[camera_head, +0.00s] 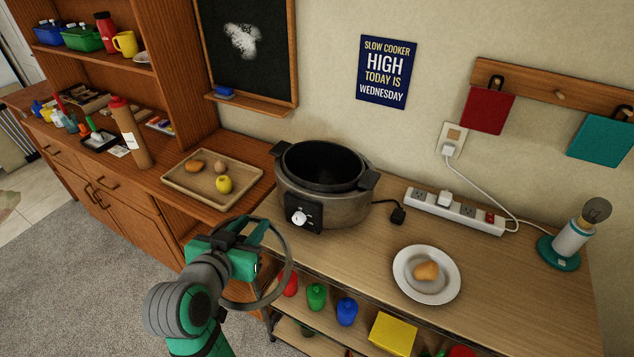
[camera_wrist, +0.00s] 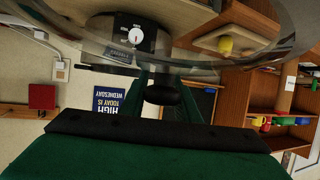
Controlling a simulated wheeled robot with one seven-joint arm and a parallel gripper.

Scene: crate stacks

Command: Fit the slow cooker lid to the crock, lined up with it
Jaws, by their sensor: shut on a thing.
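The slow cooker crock (camera_head: 322,182) stands open and upright on the wooden counter, with a dark inside, two black side handles and a front panel with a white knob. Its panel also shows in the wrist view (camera_wrist: 135,42). My gripper (camera_head: 245,243) is in front of and below the crock, over the counter's front edge. It is shut on the knob of the lid (camera_head: 289,278), a clear disc with a grey rim, held steeply tilted and apart from the crock. The black lid knob (camera_wrist: 162,93) shows between the fingers in the wrist view. My gripper hides part of the lid.
A wooden tray (camera_head: 245,197) with food stands left of the crock. A white plate (camera_head: 427,274) with a food piece lies to the right. Shelves with bottles lie below.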

